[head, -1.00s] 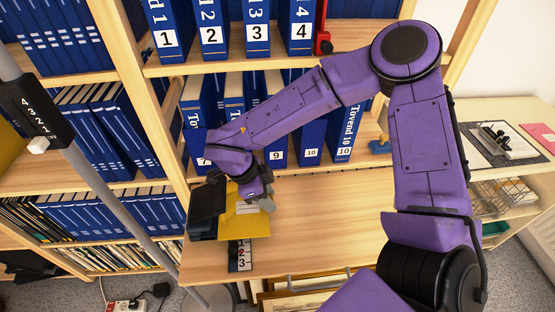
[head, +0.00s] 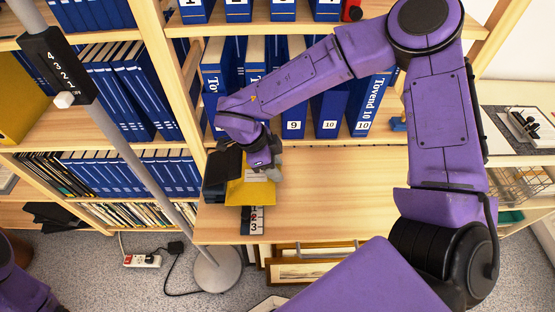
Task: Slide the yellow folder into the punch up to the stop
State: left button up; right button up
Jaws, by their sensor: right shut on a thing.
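The yellow folder (head: 250,193) is on the wooden shelf top (head: 330,205). My right gripper (head: 268,173) is shut on the folder from above. The gripper and wrist hide part of the folder's far side, and the fingertips are hard to make out. My left gripper is out of view; only a bit of purple arm shows in the lower left corner.
Blue binders (head: 293,118) stand behind. A grey pole (head: 130,150) with a numbered black box (head: 57,65) rises at left. The shelf top right of the folder is clear.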

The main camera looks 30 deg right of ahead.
jog(key=shift+w+a, duration=0.3)
jog(key=shift+a, duration=0.25)
jog(key=shift+w+a, duration=0.3)
jog(key=shift+a, duration=0.25)
jog(key=o, duration=1.1)
jog(key=shift+p, duration=0.4)
notch_tip(320, 180, up, 7)
jog(key=p, duration=0.7)
jog(key=shift+p, duration=0.35)
